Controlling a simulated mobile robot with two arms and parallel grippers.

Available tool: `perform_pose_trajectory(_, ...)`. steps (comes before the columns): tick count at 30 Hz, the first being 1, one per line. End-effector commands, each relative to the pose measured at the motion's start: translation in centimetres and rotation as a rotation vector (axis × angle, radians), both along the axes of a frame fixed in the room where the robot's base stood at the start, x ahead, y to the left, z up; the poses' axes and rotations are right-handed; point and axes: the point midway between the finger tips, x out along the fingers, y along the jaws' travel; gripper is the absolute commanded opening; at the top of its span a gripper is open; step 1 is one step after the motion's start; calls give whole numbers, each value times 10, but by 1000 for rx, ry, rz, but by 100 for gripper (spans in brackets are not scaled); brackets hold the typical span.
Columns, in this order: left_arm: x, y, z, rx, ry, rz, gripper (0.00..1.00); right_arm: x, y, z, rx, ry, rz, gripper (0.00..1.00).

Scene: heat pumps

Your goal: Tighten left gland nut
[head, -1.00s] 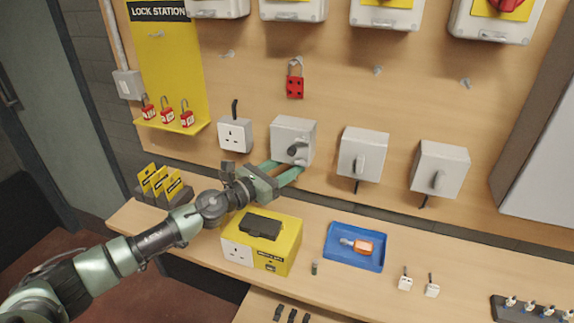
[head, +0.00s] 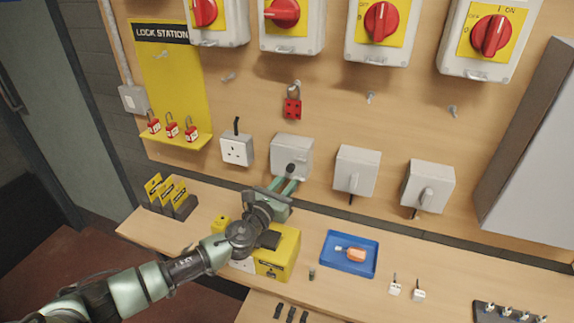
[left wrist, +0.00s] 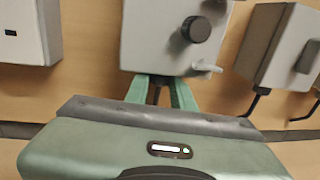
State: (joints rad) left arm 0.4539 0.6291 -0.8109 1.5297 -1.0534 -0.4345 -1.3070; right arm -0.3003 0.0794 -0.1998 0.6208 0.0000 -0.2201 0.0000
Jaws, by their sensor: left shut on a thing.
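The leftmost grey switch box (head: 291,156) is on the wooden wall panel, with a dark round knob on its front. It also fills the top middle of the left wrist view (left wrist: 150,45). My left gripper (head: 287,186) is directly below this box, with its two green fingers reaching up to the underside. In the left wrist view, the fingers of my left gripper (left wrist: 160,88) stand on either side of a dark gland nut or cable (left wrist: 156,94) under the box. The fingers are shut on it and mostly hide it. My right gripper is not in view.
Two more grey switch boxes (head: 355,172) (head: 428,187) hang to the right, with cables below. A white socket (head: 237,148) is to the left. Below on the bench are a yellow box (head: 284,255) and a blue tray (head: 330,262) with an orange tool.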

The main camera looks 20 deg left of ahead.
Motion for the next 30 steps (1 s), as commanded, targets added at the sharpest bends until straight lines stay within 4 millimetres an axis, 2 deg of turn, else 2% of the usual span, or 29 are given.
perform_pose_trajectory(1,-1,-4,7,-6,5,43,0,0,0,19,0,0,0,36)
perform_pose_trajectory(4,-1,-6,5,-6,4,139,0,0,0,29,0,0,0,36)
perform_pose_trajectory(9,-1,-10,1,-6,3,301,0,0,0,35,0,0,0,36)
perform_pose_trajectory(14,1,-14,-2,-6,2,450,0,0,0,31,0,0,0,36)
perform_pose_trajectory(21,3,-18,-3,-4,0,649,0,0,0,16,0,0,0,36)
perform_pose_trajectory(30,5,-20,-2,-1,-1,814,0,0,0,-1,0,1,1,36)
